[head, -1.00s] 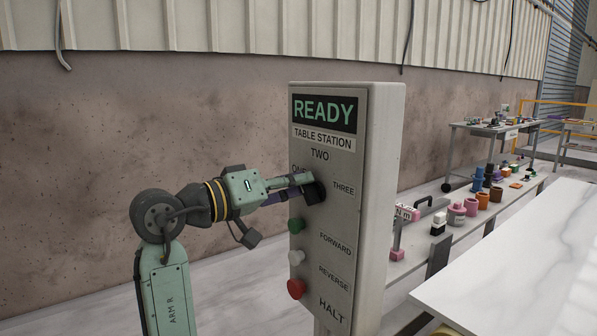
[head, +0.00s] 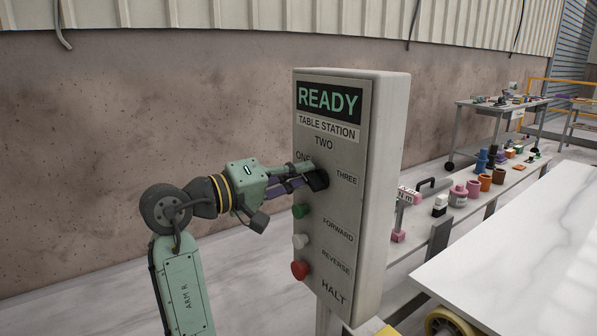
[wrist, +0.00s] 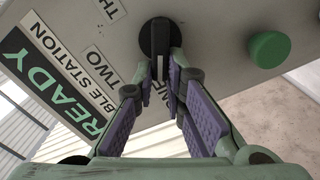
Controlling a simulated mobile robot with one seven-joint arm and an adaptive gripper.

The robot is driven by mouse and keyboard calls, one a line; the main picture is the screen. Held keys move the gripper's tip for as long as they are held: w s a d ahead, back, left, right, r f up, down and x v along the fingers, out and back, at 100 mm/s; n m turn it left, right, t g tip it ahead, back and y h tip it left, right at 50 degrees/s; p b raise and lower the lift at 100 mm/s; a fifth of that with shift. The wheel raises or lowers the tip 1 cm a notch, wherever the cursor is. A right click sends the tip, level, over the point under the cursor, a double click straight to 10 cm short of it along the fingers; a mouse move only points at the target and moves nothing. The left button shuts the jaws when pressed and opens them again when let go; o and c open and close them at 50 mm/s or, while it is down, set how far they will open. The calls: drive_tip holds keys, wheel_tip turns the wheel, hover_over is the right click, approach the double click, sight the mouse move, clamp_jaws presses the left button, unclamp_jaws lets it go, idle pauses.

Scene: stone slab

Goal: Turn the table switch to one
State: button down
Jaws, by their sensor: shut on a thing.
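The table station panel (head: 385,190) is a grey upright box with a READY display (head: 328,99). Its black rotary switch (head: 317,180) sits below the labels ONE, TWO and THREE. ONE is at the upper left of the switch, TWO above and THREE to the right. My gripper (head: 308,176) reaches in from the left and is shut on the switch knob. In the wrist view both fingers close on the knob's black grip bar (wrist: 160,45), with the round black base behind it.
Below the switch are a green button (head: 299,211), a white button (head: 300,241) and a red button (head: 299,270) by HALT. A white marble slab (head: 510,260) lies at the right. A bench (head: 425,245) with several coloured parts stands behind.

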drive_tip(key=c, duration=1.6)
unclamp_jaws()
drive_tip(key=shift+c, duration=0.2)
drive_tip(key=v, duration=1.2)
